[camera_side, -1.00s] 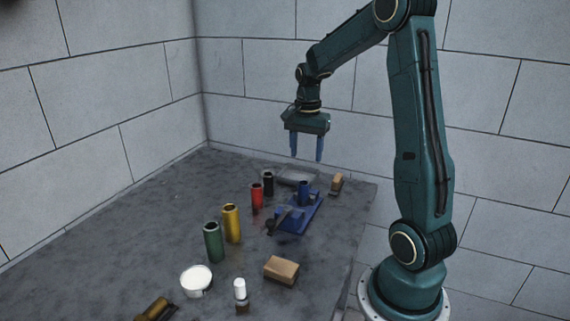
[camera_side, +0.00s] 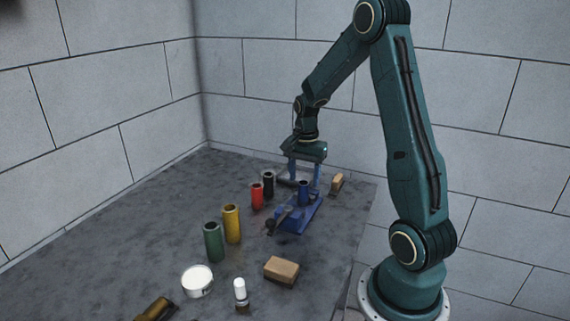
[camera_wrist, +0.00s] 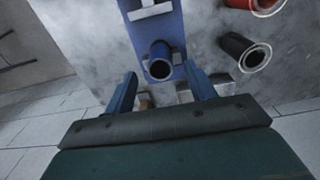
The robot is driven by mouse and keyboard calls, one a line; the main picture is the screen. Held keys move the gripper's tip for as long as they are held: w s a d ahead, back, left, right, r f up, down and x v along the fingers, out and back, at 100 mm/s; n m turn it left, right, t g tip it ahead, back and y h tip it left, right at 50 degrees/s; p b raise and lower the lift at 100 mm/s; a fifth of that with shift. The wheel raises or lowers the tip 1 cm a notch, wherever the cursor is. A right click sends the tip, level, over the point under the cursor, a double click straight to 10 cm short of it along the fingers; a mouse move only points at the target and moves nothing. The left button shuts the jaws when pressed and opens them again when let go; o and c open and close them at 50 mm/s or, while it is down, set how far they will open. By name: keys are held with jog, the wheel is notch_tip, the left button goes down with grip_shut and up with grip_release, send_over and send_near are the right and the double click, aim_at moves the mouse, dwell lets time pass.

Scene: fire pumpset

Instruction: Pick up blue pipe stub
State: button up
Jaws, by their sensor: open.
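The blue pipe stub (camera_side: 304,190) stands upright on the blue pumpset base (camera_side: 297,217) at the right of the table. In the wrist view the stub (camera_wrist: 160,62) shows its open round end, lying between and beyond the fingertips. My gripper (camera_side: 304,180) is open, low over the far end of the base, with its fingers close to the stub. In the wrist view my gripper (camera_wrist: 164,82) has one finger on each side of the stub's line, with nothing held. Whether the fingers touch the stub cannot be told.
Black (camera_side: 268,184), red (camera_side: 257,196), yellow (camera_side: 231,223) and green (camera_side: 213,242) pipes stand left of the base. A wooden block (camera_side: 281,270), white bowl (camera_side: 197,281) and white-capped bottle (camera_side: 241,294) are nearer. Another tan block (camera_side: 337,183) stands near the right edge.

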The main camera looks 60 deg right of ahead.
aim_at(304, 182)
jog(key=shift+f, duration=1.55)
jog(key=shift+c, duration=0.2)
grip_shut()
jog(key=shift+r, duration=0.1)
notch_tip(304, 182, up, 20)
dwell(0.3)
